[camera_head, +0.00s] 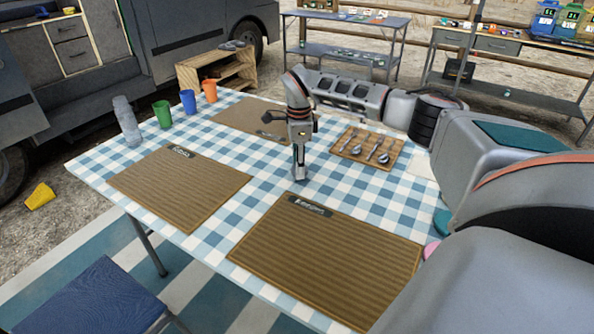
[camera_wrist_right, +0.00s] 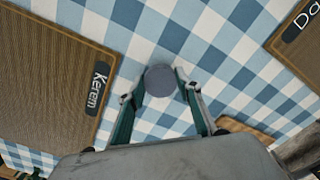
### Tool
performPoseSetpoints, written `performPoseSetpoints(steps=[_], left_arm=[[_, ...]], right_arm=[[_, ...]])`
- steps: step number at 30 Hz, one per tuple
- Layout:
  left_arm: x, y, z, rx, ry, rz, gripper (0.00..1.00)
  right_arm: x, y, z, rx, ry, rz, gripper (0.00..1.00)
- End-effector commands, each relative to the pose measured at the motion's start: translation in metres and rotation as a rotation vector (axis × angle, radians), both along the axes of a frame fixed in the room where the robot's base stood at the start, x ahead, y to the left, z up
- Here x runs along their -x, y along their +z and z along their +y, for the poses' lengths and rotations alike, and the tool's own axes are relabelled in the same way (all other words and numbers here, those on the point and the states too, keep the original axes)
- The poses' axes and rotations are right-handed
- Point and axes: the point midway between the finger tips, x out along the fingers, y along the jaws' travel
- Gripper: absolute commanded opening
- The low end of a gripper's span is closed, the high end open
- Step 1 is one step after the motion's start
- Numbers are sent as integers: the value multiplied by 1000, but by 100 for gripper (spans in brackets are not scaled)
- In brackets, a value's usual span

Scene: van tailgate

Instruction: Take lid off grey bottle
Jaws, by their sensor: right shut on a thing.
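The grey bottle (camera_head: 126,122) stands upright at the far left end of the checked table, beside a green cup (camera_head: 162,115). At this size I cannot make out the detail of its top. My right gripper (camera_head: 299,172) points down over the middle of the table, well away from the bottle. In the right wrist view its fingertips (camera_wrist_right: 161,88) are shut on a round grey lid (camera_wrist_right: 160,80), seen from above. The lid is low over the cloth; whether it touches the cloth I cannot tell. My left gripper is not in view.
Brown placemats with name tags lie around my right gripper, the nearest one (camera_head: 325,262) in front. A wooden tray of spoons (camera_head: 350,152) is to the right. A blue cup (camera_head: 188,101) and an orange cup (camera_head: 210,91) stand at the back left. Checked cloth is bare between the mats.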

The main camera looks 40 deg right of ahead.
Motion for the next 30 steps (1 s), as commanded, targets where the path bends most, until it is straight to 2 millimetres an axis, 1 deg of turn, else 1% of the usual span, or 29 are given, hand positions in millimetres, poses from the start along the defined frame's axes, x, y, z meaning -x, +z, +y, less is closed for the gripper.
performPoseSetpoints(steps=[1,3,7,14,15,17,26,29,30], left_arm=[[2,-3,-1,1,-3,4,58],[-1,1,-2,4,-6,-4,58],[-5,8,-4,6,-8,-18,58],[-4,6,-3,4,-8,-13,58],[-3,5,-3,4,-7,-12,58],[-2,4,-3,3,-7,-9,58],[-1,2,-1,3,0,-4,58],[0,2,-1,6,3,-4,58],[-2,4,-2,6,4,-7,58]], right_arm=[[2,-14,1,-1,0,9,8],[1,-19,1,-1,1,7,8],[0,-17,0,-1,1,1,8],[0,-19,0,0,1,1,8],[0,-20,0,0,1,1,36],[0,-20,0,0,1,1,51],[0,-19,0,0,1,2,51],[0,-16,0,-1,1,1,51],[0,-12,0,0,1,0,51]])
